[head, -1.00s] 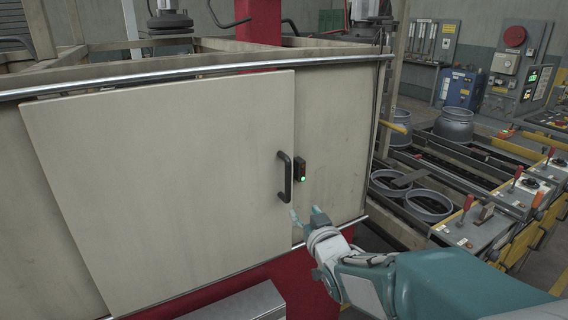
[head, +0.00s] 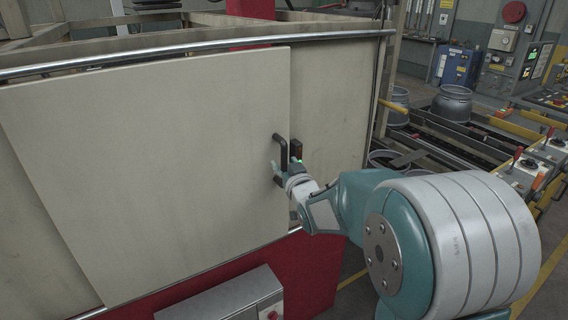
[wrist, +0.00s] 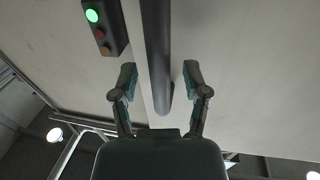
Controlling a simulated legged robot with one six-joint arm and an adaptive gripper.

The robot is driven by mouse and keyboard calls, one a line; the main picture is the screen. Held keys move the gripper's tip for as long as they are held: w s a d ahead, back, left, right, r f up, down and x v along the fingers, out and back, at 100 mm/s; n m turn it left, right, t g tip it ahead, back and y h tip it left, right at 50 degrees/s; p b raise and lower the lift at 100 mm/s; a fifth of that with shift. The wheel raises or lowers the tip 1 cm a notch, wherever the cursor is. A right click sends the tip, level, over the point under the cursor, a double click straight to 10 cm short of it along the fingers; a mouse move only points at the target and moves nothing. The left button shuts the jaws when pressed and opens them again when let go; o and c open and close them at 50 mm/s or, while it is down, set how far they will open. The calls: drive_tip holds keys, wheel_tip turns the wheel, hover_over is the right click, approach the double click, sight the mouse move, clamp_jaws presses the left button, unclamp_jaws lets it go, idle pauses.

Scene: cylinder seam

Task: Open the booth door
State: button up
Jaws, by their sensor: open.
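The booth door (head: 150,170) is a large flat beige panel on the booth front, with its right edge just left of a small dark box. Its black vertical bar handle (head: 281,150) is near that edge. In the wrist view the handle (wrist: 157,50) runs down between my two fingers. My gripper (head: 284,168) is open at the handle's lower part in the head view. It also shows in the wrist view (wrist: 158,78), one finger on each side of the bar, with gaps visible. The fingers partly hide the handle's lower end in the head view.
The small dark box (wrist: 104,26) beside the handle has a lit green light and reddish buttons. Metal rails (head: 190,55) run along the booth's top. A grey box (head: 225,298) juts out low in front. Machinery with grey pots (head: 452,103) stands at right.

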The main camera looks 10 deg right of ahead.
drive_tip(key=shift+w+a, duration=0.1)
drive_tip(key=shift+w, duration=0.3)
clamp_jaws()
